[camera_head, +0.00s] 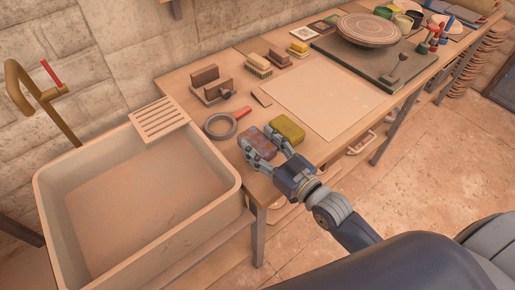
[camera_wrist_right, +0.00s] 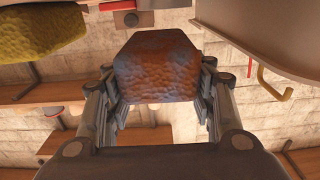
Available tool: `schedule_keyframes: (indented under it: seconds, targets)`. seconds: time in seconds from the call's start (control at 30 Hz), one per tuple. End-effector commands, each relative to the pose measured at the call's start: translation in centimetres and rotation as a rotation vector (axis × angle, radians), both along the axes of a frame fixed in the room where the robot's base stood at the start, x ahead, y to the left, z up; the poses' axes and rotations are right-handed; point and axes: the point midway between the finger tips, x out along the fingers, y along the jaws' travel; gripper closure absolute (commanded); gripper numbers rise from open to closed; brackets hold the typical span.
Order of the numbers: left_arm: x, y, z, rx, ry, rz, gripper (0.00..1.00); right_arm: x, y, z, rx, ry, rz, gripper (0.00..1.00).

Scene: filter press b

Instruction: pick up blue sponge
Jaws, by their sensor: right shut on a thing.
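My right gripper (camera_head: 264,149) is at the table's front edge by the sink, its fingers on either side of a block-shaped sponge (camera_head: 257,142). The sponge looks reddish brown with a bluish-grey tint, not plainly blue. In the right wrist view the sponge (camera_wrist_right: 157,67) sits between the two fingers, which are shut on it, and it shows rough and brown-orange. I cannot tell whether it touches the table. A yellow-green sponge (camera_head: 288,129) lies just to its right, and it also shows in the right wrist view (camera_wrist_right: 38,36). My left gripper is not in view.
A deep sink (camera_head: 222,172) with a brass tap (camera_head: 40,97) stands left of the table. Behind the sponges lie a red-handled ring tool (camera_head: 222,125), wooden blocks (camera_head: 212,90) and brushes (camera_head: 258,65). A pale board (camera_head: 320,97) lies to the right.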

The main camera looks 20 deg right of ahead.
Motion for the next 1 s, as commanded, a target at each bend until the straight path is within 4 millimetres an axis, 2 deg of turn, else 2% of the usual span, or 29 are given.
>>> schedule_keyframes:
  seconds: [0.03,0.3,0.5,0.7,1.0]
  targets:
    - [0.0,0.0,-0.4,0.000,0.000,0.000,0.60,-1.1,-0.7,-0.6,-0.006,0.011,0.001,0.67]
    - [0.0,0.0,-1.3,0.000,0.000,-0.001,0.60,-6.5,-4.2,0.0,-0.006,0.011,0.003,0.67]
    - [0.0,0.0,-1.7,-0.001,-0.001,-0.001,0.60,-9.5,-6.3,0.5,-0.003,0.012,0.002,0.67]
    - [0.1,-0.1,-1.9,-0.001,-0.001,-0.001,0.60,-11.4,-7.6,0.8,-0.003,0.010,0.001,0.67]
    - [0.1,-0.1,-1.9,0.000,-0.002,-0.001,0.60,-12.4,-8.2,1.1,-0.001,0.006,0.002,0.67]
